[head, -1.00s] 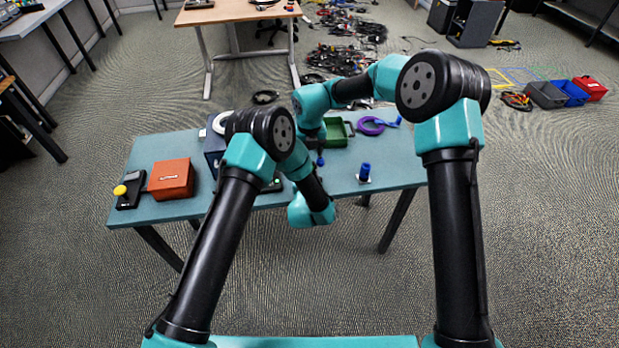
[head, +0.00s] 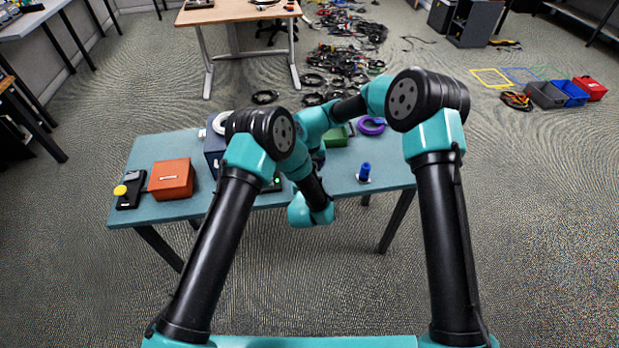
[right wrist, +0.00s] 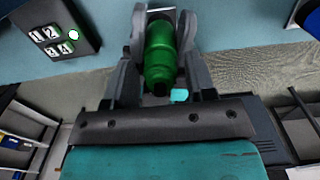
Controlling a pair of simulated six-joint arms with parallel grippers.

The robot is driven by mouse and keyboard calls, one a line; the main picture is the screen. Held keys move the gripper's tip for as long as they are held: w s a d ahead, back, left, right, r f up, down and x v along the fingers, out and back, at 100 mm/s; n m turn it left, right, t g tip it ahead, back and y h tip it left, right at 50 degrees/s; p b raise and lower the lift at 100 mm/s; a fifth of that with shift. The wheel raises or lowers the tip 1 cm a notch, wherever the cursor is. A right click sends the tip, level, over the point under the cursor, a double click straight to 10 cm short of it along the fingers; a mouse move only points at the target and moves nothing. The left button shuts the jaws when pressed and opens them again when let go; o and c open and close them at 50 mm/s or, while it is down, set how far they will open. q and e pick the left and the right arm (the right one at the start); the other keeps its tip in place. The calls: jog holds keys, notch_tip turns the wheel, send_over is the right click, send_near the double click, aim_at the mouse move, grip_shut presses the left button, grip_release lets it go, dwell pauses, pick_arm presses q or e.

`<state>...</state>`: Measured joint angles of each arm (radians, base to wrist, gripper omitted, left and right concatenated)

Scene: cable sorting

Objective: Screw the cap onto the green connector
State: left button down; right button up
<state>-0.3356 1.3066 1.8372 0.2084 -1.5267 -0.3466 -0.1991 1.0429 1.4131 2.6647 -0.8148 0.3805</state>
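A green bottle-shaped piece, which looks like the green connector (right wrist: 160,58), is between the fingers of my right gripper (right wrist: 162,22) in the right wrist view. The fingers lie close against both of its sides, so the gripper looks shut on it. A pale patch (right wrist: 161,11) shows just beyond its far end. I cannot tell whether the piece touches it, and I cannot make out a separate cap. In the head view my arms hide the right gripper and the green piece. My left gripper is not in view; only my left arm shows.
A blue connector (head: 365,171) stands upright on a small white base on the table (head: 215,206). A black numbered box (right wrist: 57,38) with a light sits left of the right gripper.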

jog(key=c, duration=0.8)
jog(key=shift+m, duration=1.7)
jog(key=o, duration=1)
jog(key=shift+r, duration=2.25)
